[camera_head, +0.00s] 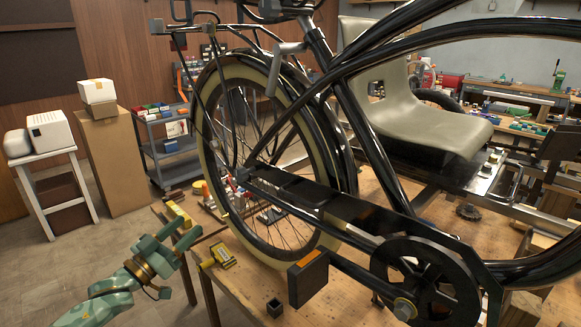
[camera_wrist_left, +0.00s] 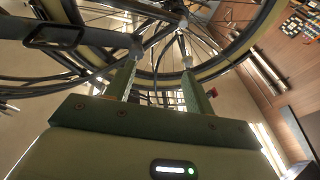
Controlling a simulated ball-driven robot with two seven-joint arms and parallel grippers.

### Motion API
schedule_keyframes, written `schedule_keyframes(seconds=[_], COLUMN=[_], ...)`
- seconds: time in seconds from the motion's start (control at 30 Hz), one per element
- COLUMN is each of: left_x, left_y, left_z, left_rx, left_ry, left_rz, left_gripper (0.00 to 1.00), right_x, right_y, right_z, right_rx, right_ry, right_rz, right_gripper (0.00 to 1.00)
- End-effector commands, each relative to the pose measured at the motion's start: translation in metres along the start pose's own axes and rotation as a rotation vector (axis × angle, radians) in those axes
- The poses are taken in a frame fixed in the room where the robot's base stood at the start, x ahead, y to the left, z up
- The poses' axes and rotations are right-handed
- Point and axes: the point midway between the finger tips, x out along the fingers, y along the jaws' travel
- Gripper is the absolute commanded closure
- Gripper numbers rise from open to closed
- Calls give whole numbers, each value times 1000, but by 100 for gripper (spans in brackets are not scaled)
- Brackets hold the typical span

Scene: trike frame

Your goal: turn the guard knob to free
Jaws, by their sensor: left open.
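The black chain guard (camera_head: 290,189) runs from the rear wheel hub to the large black chainring (camera_head: 425,285) in the head view. I cannot pick out the guard knob with certainty. A small red part shows beside a finger in the left wrist view (camera_wrist_left: 212,92), but I cannot tell what it is. My green left gripper (camera_head: 188,229) is open and empty, low at the left of the wheel and apart from the guard. Its two fingers (camera_wrist_left: 160,85) point toward the spokes in the left wrist view. My right gripper is not in view.
The cream-tyred wheel (camera_head: 209,155) and black frame tubes (camera_head: 372,130) stand over the wooden bench (camera_head: 255,290). A dark block (camera_head: 308,278), a small black cube (camera_head: 274,308) and a yellow item (camera_head: 222,255) are near its edge.

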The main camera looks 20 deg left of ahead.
Motion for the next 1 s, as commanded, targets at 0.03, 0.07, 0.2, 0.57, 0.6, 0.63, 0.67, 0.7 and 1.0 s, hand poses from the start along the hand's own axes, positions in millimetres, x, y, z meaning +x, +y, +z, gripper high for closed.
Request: schedule_keyframes(seconds=[0.03, 0.07, 0.2, 0.57, 0.6, 0.63, 0.67, 0.7, 1.0], left_x=[3, 4, 7, 80, 91, 98, 105, 115, 159], left_y=[13, 19, 26, 31, 32, 32, 33, 34, 37], left_z=[-14, -22, -32, -41, -42, -43, -43, -45, -49], left_rx=[-61, -104, -233, -234, -234, -235, -234, -233, -234], left_ry=[48, 75, 120, 121, 120, 120, 119, 119, 114], left_rz=[38, 60, 101, 97, 98, 97, 96, 97, 94], left_gripper=[47, 47, 47, 47, 47, 47, 47, 47, 47], right_x=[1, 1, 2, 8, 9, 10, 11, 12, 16], right_y=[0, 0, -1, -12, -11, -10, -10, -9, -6], right_z=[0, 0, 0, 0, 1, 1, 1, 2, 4], right_rx=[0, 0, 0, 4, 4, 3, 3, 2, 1], right_ry=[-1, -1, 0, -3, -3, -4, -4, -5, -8], right_rz=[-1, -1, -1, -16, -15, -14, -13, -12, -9], right_gripper=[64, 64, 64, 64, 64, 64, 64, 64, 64])
